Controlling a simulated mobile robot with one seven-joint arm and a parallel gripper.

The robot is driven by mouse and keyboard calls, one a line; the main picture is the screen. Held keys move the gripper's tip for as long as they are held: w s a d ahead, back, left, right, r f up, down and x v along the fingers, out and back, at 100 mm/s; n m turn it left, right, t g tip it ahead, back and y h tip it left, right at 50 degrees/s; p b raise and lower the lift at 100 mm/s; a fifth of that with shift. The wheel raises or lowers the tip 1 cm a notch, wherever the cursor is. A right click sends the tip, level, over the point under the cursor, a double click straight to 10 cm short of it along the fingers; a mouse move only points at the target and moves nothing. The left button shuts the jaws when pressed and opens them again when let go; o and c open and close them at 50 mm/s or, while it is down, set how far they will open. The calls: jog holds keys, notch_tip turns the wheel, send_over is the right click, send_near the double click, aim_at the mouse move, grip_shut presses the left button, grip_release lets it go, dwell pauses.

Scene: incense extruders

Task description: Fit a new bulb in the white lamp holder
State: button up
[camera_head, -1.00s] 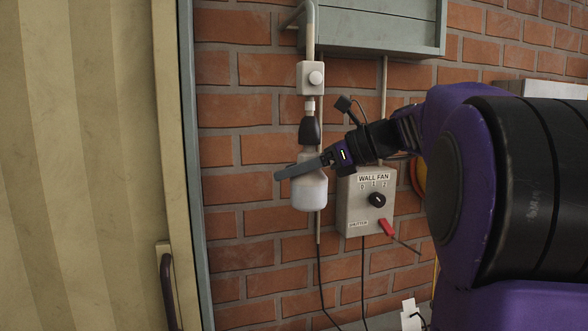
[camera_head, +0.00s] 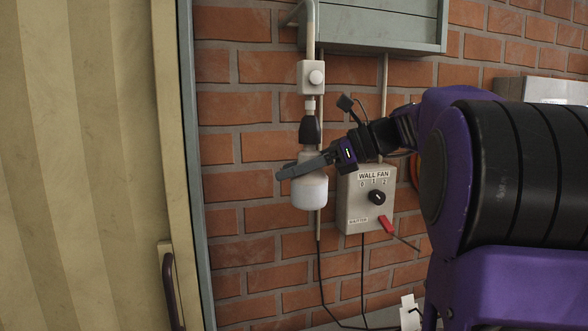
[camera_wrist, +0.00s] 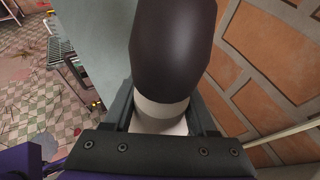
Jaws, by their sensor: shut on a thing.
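A dark lamp holder (camera_head: 310,130) hangs below a small white box with a round knob (camera_head: 311,78), joined by a short white piece. It looks black here, not white. A white bulb (camera_head: 310,193) sits directly under the holder, upright, in line with it. My gripper (camera_head: 302,168) is shut around the bulb's upper part, reaching in from the right. In the wrist view, the dark holder (camera_wrist: 172,45) fills the top centre, and the bulb's pale neck (camera_wrist: 160,122) is between my fingers, meeting the holder. Whether the bulb is threaded in is hidden.
A grey wall-fan switch box (camera_head: 355,215) with a black dial is just right of the bulb. A red-handled tool (camera_head: 387,225) is beside it. A grey-green cabinet (camera_head: 375,28) hangs above. A door frame stands left. Cables hang below.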

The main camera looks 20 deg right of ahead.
jog(key=shift+r, duration=0.25)
jog(key=shift+s+a+n+g+y, duration=0.1)
jog(key=shift+n+g+y, duration=0.2)
jog(key=shift+n, duration=0.2)
grip_shut()
jog(key=o, duration=1.2)
grip_release()
jog(key=shift+c, duration=0.2)
jog(key=shift+o, duration=1.4)
jog(key=shift+f, duration=0.1)
jog(key=v, duration=1.7)
jog(key=shift+r, duration=0.25)
